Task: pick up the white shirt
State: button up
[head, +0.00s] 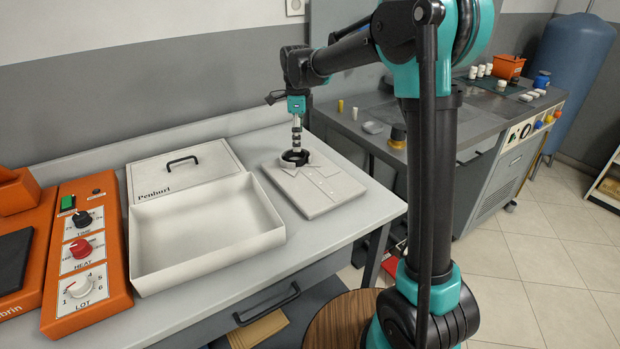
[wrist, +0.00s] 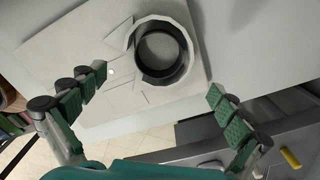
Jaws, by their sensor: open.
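The folded white shirt (head: 320,190) lies flat on the grey counter, right of an open white box. Its raised round collar, dark inside, is at the shirt's far end. In the wrist view the shirt (wrist: 70,62) fills the upper left, with the collar ring near the top middle. My gripper (head: 296,148) points down over the collar in the head view. In the wrist view my gripper (wrist: 160,88) has its green-padded fingers spread wide, one on each side of and below the collar, with nothing between the pads. Whether the fingertips touch the shirt cannot be told.
The open white box (head: 262,237) is empty, with its handled lid (head: 222,161) behind it. An orange control panel (head: 112,270) with knobs stands at the left. A dark workbench (head: 470,130) with small items is at the right. Bare counter (head: 372,207) borders the shirt.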

jog(key=f, duration=0.5)
jog(key=shift+s+a, duration=0.2)
jog(key=shift+a, duration=0.2)
jog(key=c, duration=1.2)
jog(key=shift+o, duration=0.2)
